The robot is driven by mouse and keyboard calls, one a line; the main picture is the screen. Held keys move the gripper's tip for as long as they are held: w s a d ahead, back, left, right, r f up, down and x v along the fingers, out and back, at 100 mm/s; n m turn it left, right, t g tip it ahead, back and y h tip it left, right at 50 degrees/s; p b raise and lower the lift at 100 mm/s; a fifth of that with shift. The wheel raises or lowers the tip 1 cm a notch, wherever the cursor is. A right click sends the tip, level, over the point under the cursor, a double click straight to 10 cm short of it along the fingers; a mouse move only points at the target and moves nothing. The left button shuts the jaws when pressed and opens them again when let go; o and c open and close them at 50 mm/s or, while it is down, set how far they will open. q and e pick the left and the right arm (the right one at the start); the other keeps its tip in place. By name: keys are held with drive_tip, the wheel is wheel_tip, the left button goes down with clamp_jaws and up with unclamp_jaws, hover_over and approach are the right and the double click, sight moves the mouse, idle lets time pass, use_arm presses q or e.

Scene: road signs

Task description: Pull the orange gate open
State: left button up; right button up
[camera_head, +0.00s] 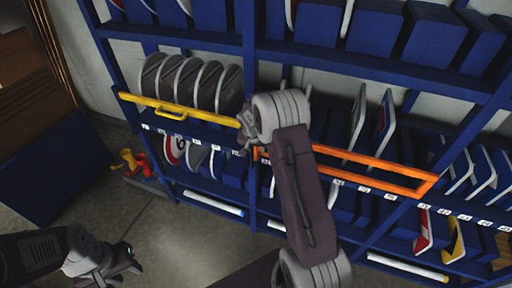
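The orange gate (372,183) is a long flat frame across the front of the blue rack, right of centre. Its left part is partly hidden behind my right arm, and a small orange end shows just left of that arm. My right gripper (246,143) is at this left end, between the orange gate and the yellow gate. It is small and partly covered by my wrist, so I cannot tell whether it touches the gate or is open. My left gripper (122,262) hangs low at the bottom left, far from the gate; its finger gap is unclear.
A yellow gate (200,115) with a handle crosses the rack's left bay, before several grey round signs (188,80). Signs fill the blue shelves (345,62). A red and yellow object (131,162) stands on the floor at left. The grey floor (190,240) in front is clear.

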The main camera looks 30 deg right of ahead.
drive_tip(key=shift+f, duration=0.15)
drive_tip(key=shift+a, duration=0.1)
drive_tip(key=shift+w, duration=0.15)
drive_tip(key=c, duration=0.3)
clamp_jaws()
idle(0.8)
